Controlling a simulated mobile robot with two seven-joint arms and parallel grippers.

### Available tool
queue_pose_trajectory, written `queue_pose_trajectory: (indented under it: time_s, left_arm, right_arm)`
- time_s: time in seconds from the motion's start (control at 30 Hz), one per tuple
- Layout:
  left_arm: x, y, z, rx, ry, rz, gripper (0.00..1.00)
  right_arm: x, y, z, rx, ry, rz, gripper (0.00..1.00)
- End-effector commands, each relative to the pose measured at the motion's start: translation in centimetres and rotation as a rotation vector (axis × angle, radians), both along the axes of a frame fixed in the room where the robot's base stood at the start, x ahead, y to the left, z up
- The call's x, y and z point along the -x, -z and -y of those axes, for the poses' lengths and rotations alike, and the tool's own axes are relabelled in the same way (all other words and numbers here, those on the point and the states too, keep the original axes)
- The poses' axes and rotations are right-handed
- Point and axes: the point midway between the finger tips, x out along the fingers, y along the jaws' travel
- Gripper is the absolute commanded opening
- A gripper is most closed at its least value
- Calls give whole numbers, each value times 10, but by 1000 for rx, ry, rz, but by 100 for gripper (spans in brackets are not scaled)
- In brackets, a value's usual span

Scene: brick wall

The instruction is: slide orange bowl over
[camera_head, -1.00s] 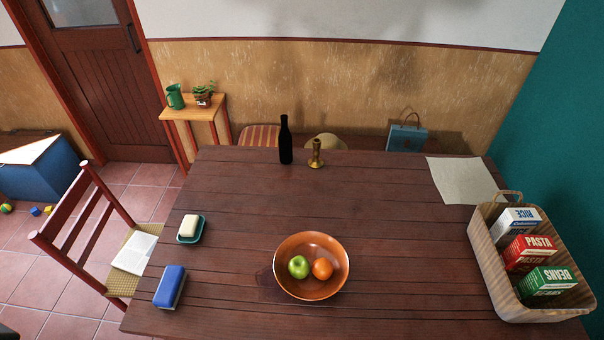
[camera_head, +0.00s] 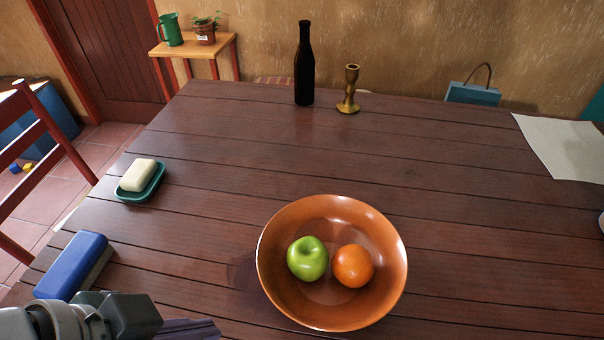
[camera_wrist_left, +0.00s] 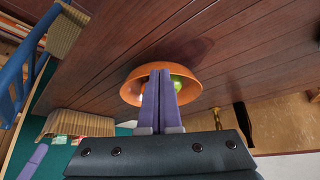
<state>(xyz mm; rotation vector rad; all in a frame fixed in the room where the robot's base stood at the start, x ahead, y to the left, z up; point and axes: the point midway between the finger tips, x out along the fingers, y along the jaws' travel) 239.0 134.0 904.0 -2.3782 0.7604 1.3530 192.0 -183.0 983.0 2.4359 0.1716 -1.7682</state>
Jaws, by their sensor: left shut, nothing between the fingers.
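The orange bowl (camera_head: 388,284) stands upright on the wooden table in the lower middle of the head view. It holds a green apple (camera_head: 307,259) and an orange (camera_head: 353,266). My left gripper (camera_head: 190,330) is at the bottom left of the head view, left of the bowl, its fingertips partly cut off by the frame edge. In the left wrist view its purple fingers (camera_wrist_left: 161,88) are shut together with nothing between them. The bowl (camera_wrist_left: 130,90) shows behind the fingers there, and they hide part of it.
A blue block (camera_head: 72,265) and a soap dish (camera_head: 150,190) with soap (camera_head: 138,175) lie along the table's left side. A dark bottle (camera_head: 304,70) and a brass candlestick (camera_head: 350,92) stand at the back. A cloth (camera_head: 570,148) lies at the right.

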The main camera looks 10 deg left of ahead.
Motion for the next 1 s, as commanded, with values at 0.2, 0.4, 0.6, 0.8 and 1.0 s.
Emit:
queue_pose_trajectory:
  time_s: [0.2, 0.4, 0.6, 0.8, 1.0]
  left_arm:
    - [-4, 22, 1, 3, 8, 7, 0]
    - [-17, 49, 10, 3, 7, 5, 0]
    - [-35, 88, 24, 4, 7, 5, 0]
    - [-57, 101, 40, 5, 8, 9, 0]
    - [-72, 101, 51, 2, 8, 7, 0]
  right_arm:
    - [0, 16, 0, -1, 0, 1, 100]
    - [0, 28, -1, -3, 1, 1, 100]
    - [0, 47, -1, -4, 2, -1, 100]
    - [1, 54, -1, -4, 2, -2, 100]
    - [1, 56, -1, -4, 2, -2, 100]
